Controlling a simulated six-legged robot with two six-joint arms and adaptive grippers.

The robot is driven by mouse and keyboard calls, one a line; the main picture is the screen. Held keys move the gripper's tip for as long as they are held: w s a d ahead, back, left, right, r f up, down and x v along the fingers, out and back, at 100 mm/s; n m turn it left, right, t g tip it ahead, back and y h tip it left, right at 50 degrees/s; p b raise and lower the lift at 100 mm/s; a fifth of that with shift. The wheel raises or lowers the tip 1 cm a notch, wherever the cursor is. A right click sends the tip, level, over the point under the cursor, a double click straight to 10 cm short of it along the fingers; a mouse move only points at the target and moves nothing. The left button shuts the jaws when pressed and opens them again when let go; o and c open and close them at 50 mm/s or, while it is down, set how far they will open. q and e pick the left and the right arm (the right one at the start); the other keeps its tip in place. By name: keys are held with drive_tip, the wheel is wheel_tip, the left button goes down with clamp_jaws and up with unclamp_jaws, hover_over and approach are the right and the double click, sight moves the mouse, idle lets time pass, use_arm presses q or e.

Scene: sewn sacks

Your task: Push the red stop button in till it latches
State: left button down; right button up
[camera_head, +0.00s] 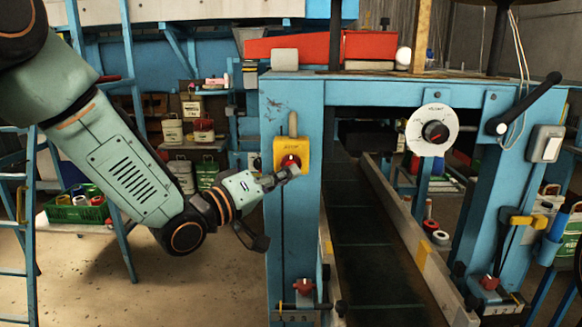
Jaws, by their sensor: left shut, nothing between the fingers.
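The red stop button (290,161) sits on a yellow box (277,145) on the front of the blue machine post, left of the conveyor. My left gripper (289,174) comes in from the left and is shut and empty. Its dark fingertips are at the lower edge of the button and cover part of it. I cannot tell whether they touch it or how far in the button is. My right gripper is not in view.
The blue machine frame (295,230) stands around a dark conveyor belt (368,240). A white dial (432,130) with a dark knob and a black lever (530,100) are at the right. A blue ladder (30,230) and green crate (80,208) are at the left.

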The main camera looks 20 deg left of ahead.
use_arm(q)
drive_tip(key=shift+w, duration=0.15)
idle(0.6)
drive_tip(key=shift+w+a, duration=0.15)
drive_tip(key=shift+w, duration=0.15)
drive_tip(key=shift+w+a, duration=0.15)
drive_tip(key=shift+w, duration=0.35)
idle(0.9)
drive_tip(key=shift+s, duration=0.2)
drive_tip(key=shift+s+d+p, duration=0.3)
drive_tip(key=shift+s+p, duration=0.05)
drive_tip(key=shift+s, duration=0.45)
drive_tip(key=shift+s+d, duration=0.2)
drive_tip(key=shift+s, duration=0.55)
drive_tip(key=shift+s+d, duration=0.25)
drive_tip(key=shift+s, duration=0.55)
drive_tip(key=shift+s+d, duration=0.2)
drive_tip(key=shift+s, duration=0.55)
